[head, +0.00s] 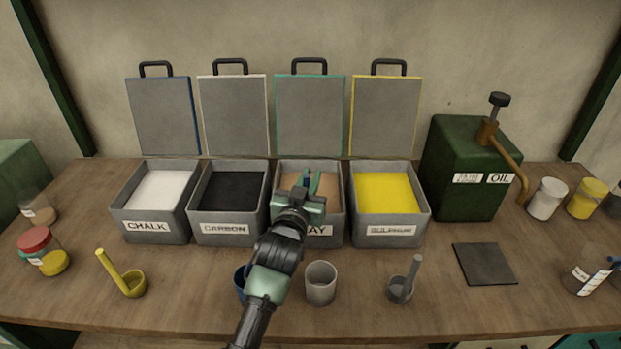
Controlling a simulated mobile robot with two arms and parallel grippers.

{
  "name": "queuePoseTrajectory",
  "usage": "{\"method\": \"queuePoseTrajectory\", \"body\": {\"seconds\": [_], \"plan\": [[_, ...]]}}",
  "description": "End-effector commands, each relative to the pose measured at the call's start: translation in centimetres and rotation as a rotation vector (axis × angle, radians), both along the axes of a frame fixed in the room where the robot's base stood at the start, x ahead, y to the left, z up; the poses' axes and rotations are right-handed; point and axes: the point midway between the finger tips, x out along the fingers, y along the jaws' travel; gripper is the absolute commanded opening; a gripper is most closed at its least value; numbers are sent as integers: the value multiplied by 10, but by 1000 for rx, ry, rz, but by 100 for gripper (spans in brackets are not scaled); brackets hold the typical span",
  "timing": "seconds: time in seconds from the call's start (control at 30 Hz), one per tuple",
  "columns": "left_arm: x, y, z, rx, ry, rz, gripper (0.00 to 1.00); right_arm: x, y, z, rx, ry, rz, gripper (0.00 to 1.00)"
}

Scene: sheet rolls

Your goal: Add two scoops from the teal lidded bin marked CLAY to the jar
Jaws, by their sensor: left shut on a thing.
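The CLAY bin (335,228) is a grey box with tan powder inside. Its teal-edged lid (309,112) stands open behind it. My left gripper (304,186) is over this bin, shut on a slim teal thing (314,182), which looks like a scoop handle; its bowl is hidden. The gripper covers part of the powder and label. Jars stand at both ends: a clear one with a label (37,208) and a red-lidded one (38,246) at left, and a labelled one (587,277) at right. I cannot tell which is the task's jar. My right gripper is out of view.
Open CHALK (147,227), CARBON (226,229) and yellow-powder (391,229) bins flank the CLAY bin. A yellow scoop (133,285), partly hidden blue vessel (241,281), grey cup (320,284) and grey scoop (402,288) stand in front. A green OIL dispenser (460,160) stands right.

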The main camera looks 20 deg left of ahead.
Motion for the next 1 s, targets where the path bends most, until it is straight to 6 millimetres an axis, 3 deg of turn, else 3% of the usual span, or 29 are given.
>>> {"method": "queuePoseTrajectory", "body": {"seconds": [0.47,1.0], "plan": [[0,0,6,0,-3,0,0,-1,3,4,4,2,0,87],[0,0,81,-1,-3,0,0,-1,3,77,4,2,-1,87]]}}
